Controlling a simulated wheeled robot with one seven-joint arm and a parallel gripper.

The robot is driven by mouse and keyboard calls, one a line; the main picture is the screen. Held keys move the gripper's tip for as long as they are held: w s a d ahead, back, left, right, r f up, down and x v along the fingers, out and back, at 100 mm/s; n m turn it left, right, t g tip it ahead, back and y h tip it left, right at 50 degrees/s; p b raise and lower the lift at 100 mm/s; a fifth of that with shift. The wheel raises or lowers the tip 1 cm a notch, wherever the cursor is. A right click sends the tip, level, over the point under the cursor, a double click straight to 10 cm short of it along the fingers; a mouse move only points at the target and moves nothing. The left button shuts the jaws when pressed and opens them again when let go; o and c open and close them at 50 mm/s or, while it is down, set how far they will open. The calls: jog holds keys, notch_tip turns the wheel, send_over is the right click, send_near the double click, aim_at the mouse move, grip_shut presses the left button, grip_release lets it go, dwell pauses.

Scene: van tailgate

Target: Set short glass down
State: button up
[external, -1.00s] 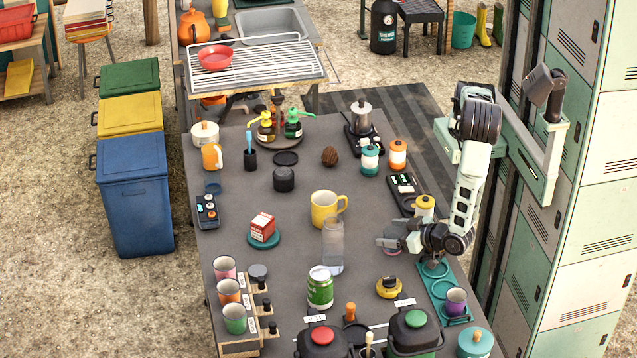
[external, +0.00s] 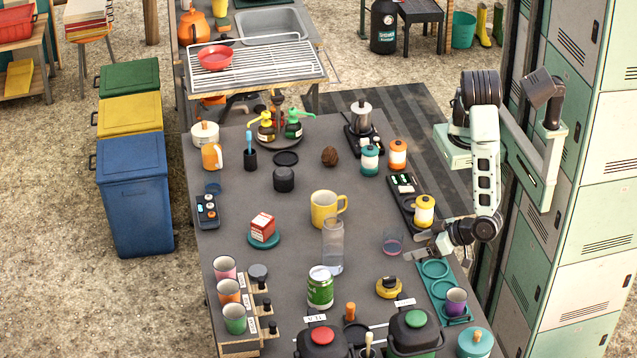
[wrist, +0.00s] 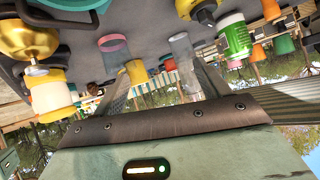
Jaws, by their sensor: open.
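The short glass (external: 392,243), clear with a pinkish base, stands upright on the grey table, left of my gripper. It also shows in the wrist view (wrist: 113,52), beyond the fingers. My gripper (external: 416,247) is open and empty, just right of the glass and apart from it. In the wrist view its two fingers (wrist: 165,88) are spread wide with nothing between them.
A tall clear glass (external: 333,250) and a yellow mug (external: 324,209) stand farther left. A green tray with rings (external: 436,268) holds a purple cup (external: 456,301) near the right edge. A yellow-and-white jar (external: 424,211) stands close behind my gripper.

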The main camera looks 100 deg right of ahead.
jog(key=w+a+r+n+g+y, duration=0.1)
jog(key=w+a+r+n+y, duration=0.25)
jog(key=a+y, duration=0.2)
jog(key=s+d+r+n+g+y, duration=0.2)
jog(key=s+r+n+g+y, duration=0.25)
jog(key=r+n+y, duration=0.2)
jog(key=s+d+r+n+g+h, duration=0.1)
jog(key=s+d+n+g+h, duration=0.1)
jog(key=d, duration=0.7)
jog(key=s+d+r+n+g+h, duration=0.1)
jog(key=s+d+n+g+h, duration=0.1)
jog(key=s+d, duration=0.4)
jog(key=d+n+h, duration=0.1)
jog(key=d, duration=0.2)
jog(key=shift+s+d+h, duration=0.3)
jog(key=shift+h, duration=0.1)
